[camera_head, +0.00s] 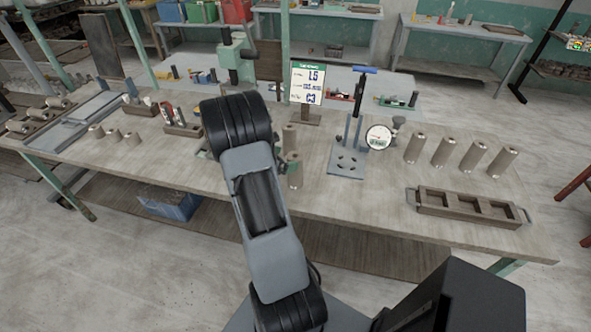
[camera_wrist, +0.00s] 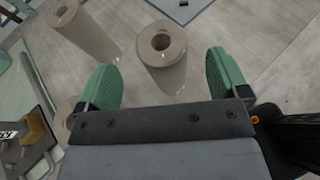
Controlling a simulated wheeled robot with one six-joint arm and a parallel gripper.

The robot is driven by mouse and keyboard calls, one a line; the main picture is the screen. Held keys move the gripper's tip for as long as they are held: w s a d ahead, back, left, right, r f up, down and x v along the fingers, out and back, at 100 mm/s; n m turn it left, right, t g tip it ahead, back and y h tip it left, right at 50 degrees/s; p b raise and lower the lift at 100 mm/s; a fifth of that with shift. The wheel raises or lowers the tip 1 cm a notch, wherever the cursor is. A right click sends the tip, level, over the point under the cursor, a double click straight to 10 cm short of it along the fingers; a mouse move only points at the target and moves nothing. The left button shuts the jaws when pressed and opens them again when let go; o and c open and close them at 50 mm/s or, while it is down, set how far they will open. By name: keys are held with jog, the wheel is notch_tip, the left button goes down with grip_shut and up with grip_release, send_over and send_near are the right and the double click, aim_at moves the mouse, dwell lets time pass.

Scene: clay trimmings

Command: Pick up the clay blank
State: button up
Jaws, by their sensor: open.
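Hollow beige clay blanks stand on the wooden table. In the wrist view one upright blank (camera_wrist: 165,62) with a round hole in its top stands between the green fingertips of my gripper (camera_wrist: 163,76) or just beyond them, with gaps on both sides. A second blank (camera_wrist: 85,32) stands to its left. My gripper is open and empty. In the head view a near blank (camera_head: 295,172) and a farther one (camera_head: 289,138) show just right of my arm, which hides most of my gripper. Several more blanks (camera_head: 440,152) stand in a row at the right.
A dark wooden tray with three compartments (camera_head: 432,208) lies at the table's front right. A gauge (camera_head: 379,137) and a stand with a blue handle (camera_head: 346,160) stand right of my arm. A sign (camera_head: 307,83) is behind. Shorter pieces (camera_head: 114,136) stand at the left.

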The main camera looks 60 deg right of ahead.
aim_at(301, 156)
jog(key=shift+p+x, duration=1.05)
jog(key=shift+x, duration=1.7)
jog(key=c, duration=1.7)
jog(key=shift+r, duration=0.1)
grip_shut()
